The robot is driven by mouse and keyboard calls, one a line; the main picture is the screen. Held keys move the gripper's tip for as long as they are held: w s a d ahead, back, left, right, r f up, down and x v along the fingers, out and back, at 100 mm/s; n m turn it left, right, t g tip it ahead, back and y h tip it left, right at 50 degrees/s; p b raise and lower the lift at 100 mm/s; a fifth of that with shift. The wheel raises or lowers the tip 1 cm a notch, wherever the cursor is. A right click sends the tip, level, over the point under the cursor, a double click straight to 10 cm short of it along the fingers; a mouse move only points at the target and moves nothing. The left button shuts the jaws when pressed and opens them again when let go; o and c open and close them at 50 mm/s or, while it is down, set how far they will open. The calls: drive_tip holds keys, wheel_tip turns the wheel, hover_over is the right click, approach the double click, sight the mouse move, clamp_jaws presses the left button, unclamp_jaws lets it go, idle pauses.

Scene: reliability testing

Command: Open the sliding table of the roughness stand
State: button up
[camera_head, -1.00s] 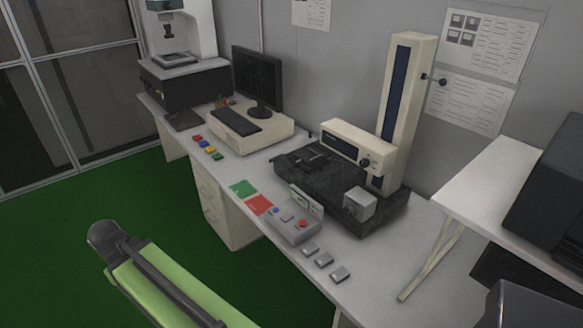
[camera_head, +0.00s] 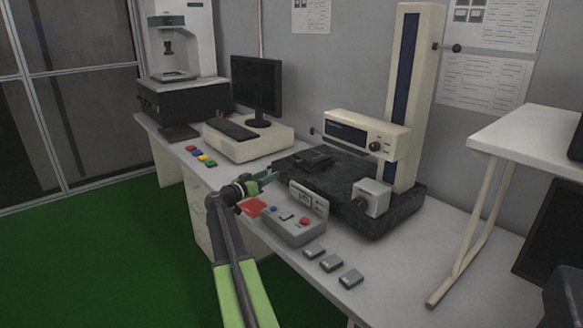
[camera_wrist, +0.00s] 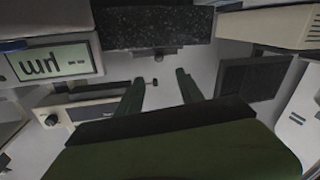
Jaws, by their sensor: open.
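The roughness stand has a speckled black stone base (camera_head: 385,222) on the bench, with a tall cream column (camera_head: 413,95) and a cream head unit (camera_head: 365,134). A dark flat stage (camera_head: 312,157), seemingly the sliding table, is on the base's left part. My gripper (camera_head: 268,179) is by the base's front left side, with its green fingers pointing towards it. In the wrist view my gripper (camera_wrist: 161,87) is open and empty. The speckled stone (camera_wrist: 150,27) is ahead, with a small dark knob under its edge. Whether the fingers touch anything cannot be told.
A grey control box (camera_head: 292,228) with a display stands close to the right of my gripper; its display (camera_wrist: 52,62) also shows in the wrist view. Small grey blocks (camera_head: 331,262) lie along the bench front. A monitor (camera_head: 257,87) and coloured blocks (camera_head: 199,153) stand left.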

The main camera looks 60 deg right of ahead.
sight(293, 162)
drive_tip(key=d, duration=0.5)
drive_tip(key=s+d, duration=0.1)
drive_tip(key=d, duration=0.4)
drive_tip(key=s+d, duration=0.1)
drive_tip(key=d, duration=0.4)
drive_tip(key=shift+d, duration=0.25)
clamp_jaws()
drive_tip(key=shift+w, duration=0.15)
idle(0.4)
